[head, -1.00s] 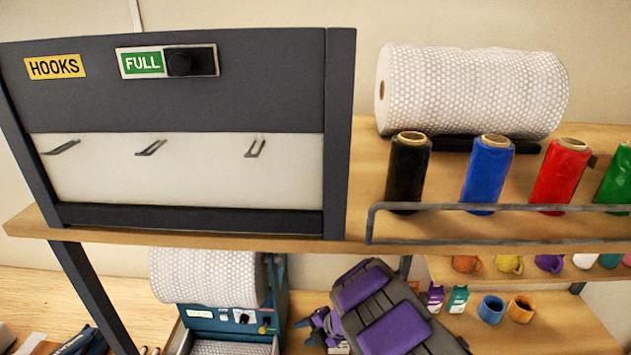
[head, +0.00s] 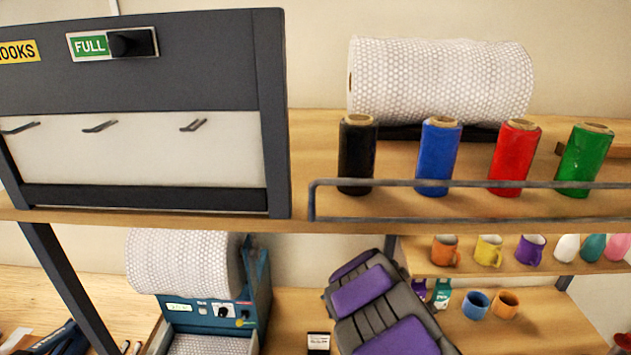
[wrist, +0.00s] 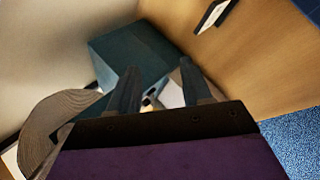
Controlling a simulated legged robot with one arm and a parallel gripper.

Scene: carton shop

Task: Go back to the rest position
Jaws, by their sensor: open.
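My gripper (wrist: 160,90) shows in the wrist view as two dark fingers set apart, with nothing between them. Beyond the fingers is the teal body of a machine (wrist: 130,60). In the head view my purple and grey arm (head: 388,310) rises from the bottom centre. It is in front of the lower shelf, right of the teal bubble-wrap machine (head: 262,290). The fingers are not visible in the head view.
A dark hook panel (head: 200,85) stands on the upper shelf at left. A bubble-wrap roll (head: 440,80) and black, blue, red and green rolls (head: 585,160) stand behind a metal rail (head: 480,185). Several mugs (head: 476,304) and coloured bottles sit on lower shelves at right.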

